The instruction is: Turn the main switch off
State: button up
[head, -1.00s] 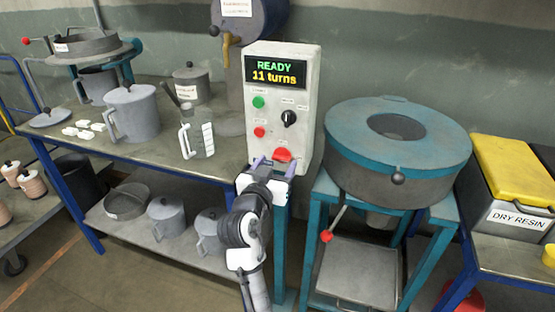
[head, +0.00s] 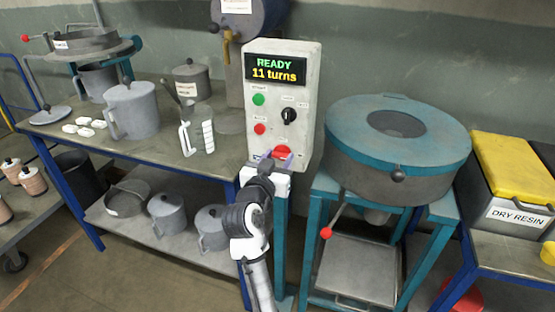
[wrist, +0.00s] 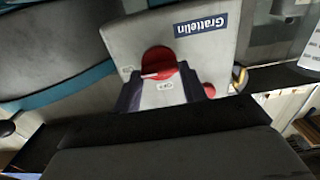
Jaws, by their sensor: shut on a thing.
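The main switch is a red rotary knob (head: 282,151) low on the front of a grey control box (head: 308,130). It also shows in the wrist view (wrist: 160,60). A white mark on the knob points left there, toward a small label I cannot read clearly. My gripper (head: 274,156) is at the box's lower front. In the wrist view my gripper (wrist: 160,88) has a finger on each side of the knob and is shut on it.
The box display (head: 275,70) reads READY, 11 turns. A green button (head: 258,100), a red button (head: 260,129) and a black selector (head: 289,116) sit above the switch. A teal-topped round machine (head: 395,140) stands close right. A workbench (head: 165,158) with vessels is left.

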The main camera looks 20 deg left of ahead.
jog(key=shift+n, duration=0.3)
jog(key=n+p, duration=0.2)
jog(key=n, duration=0.1)
jog(key=shift+a+r+n, duration=0.1)
jog(key=shift+r+n, duration=0.05)
jog(key=shift+n, duration=0.15)
jog(key=n+p, duration=0.3)
jog(key=n, duration=0.1)
jog(key=shift+a+n, duration=0.1)
jog(key=shift+n, duration=0.2)
jog(key=n+p, duration=0.4)
jog(key=n, duration=0.1)
jog(key=shift+f+n+p, duration=0.15)
jog(key=shift+n+p, duration=0.5)
jog(key=shift+n, duration=0.35)
jog(key=shift+f+n+p, duration=0.15)
jog(key=shift+n+p, duration=0.45)
jog(key=shift+n, duration=0.4)
jog(key=shift+a, duration=0.1)
jog(key=o, duration=1)
